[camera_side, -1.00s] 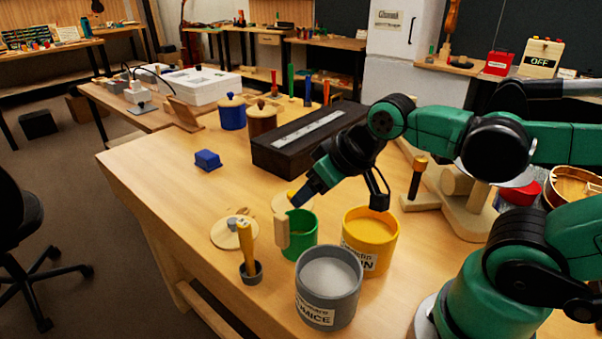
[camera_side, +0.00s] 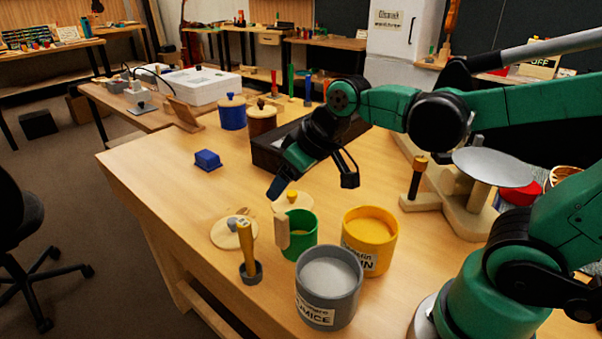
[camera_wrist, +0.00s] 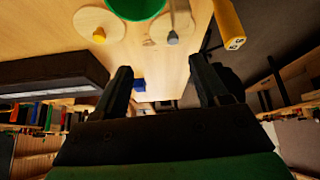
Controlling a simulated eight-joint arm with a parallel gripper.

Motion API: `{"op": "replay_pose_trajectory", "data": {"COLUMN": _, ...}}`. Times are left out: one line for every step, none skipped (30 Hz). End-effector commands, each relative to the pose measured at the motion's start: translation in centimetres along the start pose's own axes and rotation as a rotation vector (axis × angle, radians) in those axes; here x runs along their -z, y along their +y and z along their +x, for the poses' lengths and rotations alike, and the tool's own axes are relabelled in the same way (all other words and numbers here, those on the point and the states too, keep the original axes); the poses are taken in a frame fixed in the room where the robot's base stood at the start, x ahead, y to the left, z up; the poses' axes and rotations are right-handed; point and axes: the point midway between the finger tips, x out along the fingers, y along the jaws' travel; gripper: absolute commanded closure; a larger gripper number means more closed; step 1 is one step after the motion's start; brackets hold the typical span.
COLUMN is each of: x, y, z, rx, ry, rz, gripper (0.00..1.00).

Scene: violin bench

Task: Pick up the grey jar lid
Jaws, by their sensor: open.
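The grey jar lid (camera_side: 222,234) is a flat pale wooden disc with a grey knob. It lies on the bench left of the green jar (camera_side: 303,240) in the side view, and its grey knob shows near the top of the wrist view (camera_wrist: 172,39). A similar lid with a yellow knob (camera_side: 293,197) lies behind the green jar; it also shows in the wrist view (camera_wrist: 99,33). My gripper (camera_side: 312,187) is open and empty, above the bench near the yellow-knobbed lid. It is apart from the grey lid, behind and right of it.
A yellow-handled tool (camera_side: 245,240) stands upright close in front of the grey lid. The grey jar (camera_side: 328,290) and yellow jar (camera_side: 370,240) stand to the right. A dark box (camera_side: 270,152) sits behind my gripper. A small blue block (camera_side: 207,160) lies at the left, with clear bench around it.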

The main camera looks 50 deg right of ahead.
Motion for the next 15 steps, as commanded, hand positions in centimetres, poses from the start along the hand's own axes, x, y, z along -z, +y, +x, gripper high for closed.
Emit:
{"op": "replay_pose_trajectory", "data": {"x": 1.1, "y": -0.1, "z": 0.9, "rx": 0.013, "ry": -0.017, "rz": -0.025, "gripper": 0.33}}
{"op": "replay_pose_trajectory", "data": {"x": 1.6, "y": -0.1, "z": 1.5, "rx": 0.022, "ry": -0.029, "rz": -0.042, "gripper": 0.33}}
{"op": "replay_pose_trajectory", "data": {"x": 2.2, "y": -0.2, "z": 2.4, "rx": 0.034, "ry": -0.043, "rz": -0.064, "gripper": 0.33}}
{"op": "replay_pose_trajectory", "data": {"x": 2.7, "y": -0.3, "z": 3.1, "rx": 0.044, "ry": -0.055, "rz": -0.081, "gripper": 0.33}}
{"op": "replay_pose_trajectory", "data": {"x": 3.1, "y": -0.4, "z": 3.8, "rx": 0.053, "ry": -0.065, "rz": -0.098, "gripper": 0.33}}
{"op": "replay_pose_trajectory", "data": {"x": 3.5, "y": -0.5, "z": 4.8, "rx": 0.065, "ry": -0.079, "rz": -0.12, "gripper": 0.33}}
{"op": "replay_pose_trajectory", "data": {"x": 3.9, "y": -0.6, "z": 5.6, "rx": 0.074, "ry": -0.088, "rz": -0.136, "gripper": 0.33}}
{"op": "replay_pose_trajectory", "data": {"x": 4.1, "y": -0.7, "z": 6.3, "rx": 0.084, "ry": -0.097, "rz": -0.151, "gripper": 0.33}}
{"op": "replay_pose_trajectory", "data": {"x": 4.4, "y": -0.8, "z": 7.3, "rx": 0.095, "ry": -0.108, "rz": -0.169, "gripper": 0.33}}
{"op": "replay_pose_trajectory", "data": {"x": 4.5, "y": -0.8, "z": 8.0, "rx": 0.103, "ry": -0.115, "rz": -0.183, "gripper": 0.33}}
{"op": "replay_pose_trajectory", "data": {"x": 4.6, "y": -0.9, "z": 8.6, "rx": 0.11, "ry": -0.121, "rz": -0.194, "gripper": 0.33}}
{"op": "replay_pose_trajectory", "data": {"x": 4.7, "y": -1.0, "z": 9.4, "rx": 0.119, "ry": -0.129, "rz": -0.208, "gripper": 0.33}}
{"op": "replay_pose_trajectory", "data": {"x": 4.8, "y": -1.1, "z": 9.9, "rx": 0.125, "ry": -0.133, "rz": -0.216, "gripper": 0.33}}
{"op": "replay_pose_trajectory", "data": {"x": 4.8, "y": -1.1, "z": 10.3, "rx": 0.13, "ry": -0.137, "rz": -0.224, "gripper": 0.33}}
{"op": "replay_pose_trajectory", "data": {"x": 4.8, "y": -1.2, "z": 10.8, "rx": 0.135, "ry": -0.142, "rz": -0.233, "gripper": 0.33}}
